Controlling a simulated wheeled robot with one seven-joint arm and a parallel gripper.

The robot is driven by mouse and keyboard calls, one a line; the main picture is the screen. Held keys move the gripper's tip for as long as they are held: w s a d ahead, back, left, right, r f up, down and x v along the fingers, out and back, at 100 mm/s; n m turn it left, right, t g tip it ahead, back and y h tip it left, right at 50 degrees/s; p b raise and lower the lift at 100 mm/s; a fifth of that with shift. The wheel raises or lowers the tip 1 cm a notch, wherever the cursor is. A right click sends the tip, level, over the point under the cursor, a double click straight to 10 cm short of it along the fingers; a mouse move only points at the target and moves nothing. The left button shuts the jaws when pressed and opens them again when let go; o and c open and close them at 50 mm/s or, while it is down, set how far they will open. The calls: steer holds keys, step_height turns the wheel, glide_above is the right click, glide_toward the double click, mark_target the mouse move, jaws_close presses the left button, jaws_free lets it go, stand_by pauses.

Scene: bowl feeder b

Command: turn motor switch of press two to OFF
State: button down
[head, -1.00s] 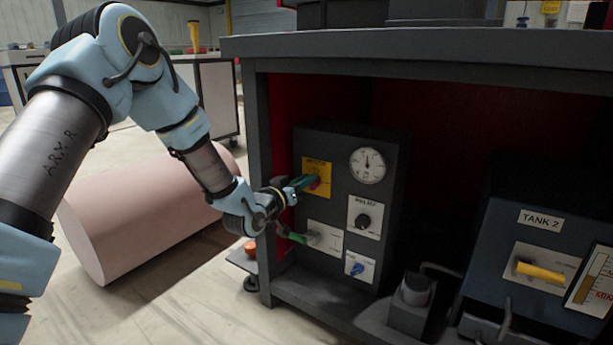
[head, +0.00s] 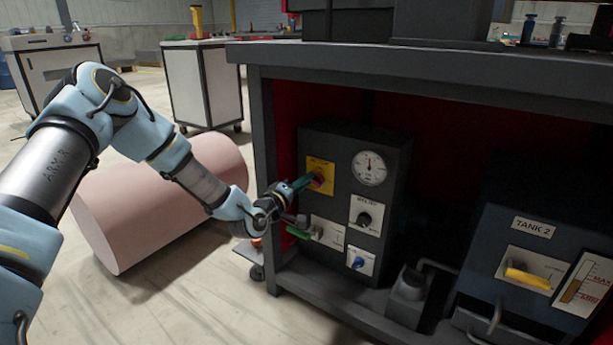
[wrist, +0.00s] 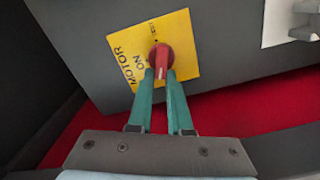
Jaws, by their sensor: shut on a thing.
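The motor switch is a red knob (wrist: 162,58) with a bar handle on a yellow plate (wrist: 187,32). In the wrist view the plate reads MOTOR, ON and a small word like TEST; no OFF label is readable. In the head view the yellow plate (head: 318,164) is at the upper left of the dark control box (head: 340,140). My gripper (wrist: 163,80) has its green fingers closed on either side of the red handle. In the head view my gripper (head: 307,181) reaches the switch from the left and partly hides it.
TANK 2 (head: 533,228) stands right. A pink cylinder (head: 160,205) lies on the floor at left.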

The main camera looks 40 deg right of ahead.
steer(key=shift+w+f+n+p, duration=0.1)
steer(key=shift+f+n+p, duration=0.15)
steer(key=shift+n, duration=0.85)
steer(key=shift+f+n+p, duration=0.1)
steer(key=shift+n+p, duration=0.15)
steer(key=shift+n, duration=0.85)
steer(key=c, duration=0.8)
jaws_free()
steer(key=shift+c, duration=0.2)
steer(key=shift+a, duration=0.1)
steer(key=p+v, duration=0.3)
steer(key=v, duration=0.7)
steer(key=shift+a, duration=0.3)
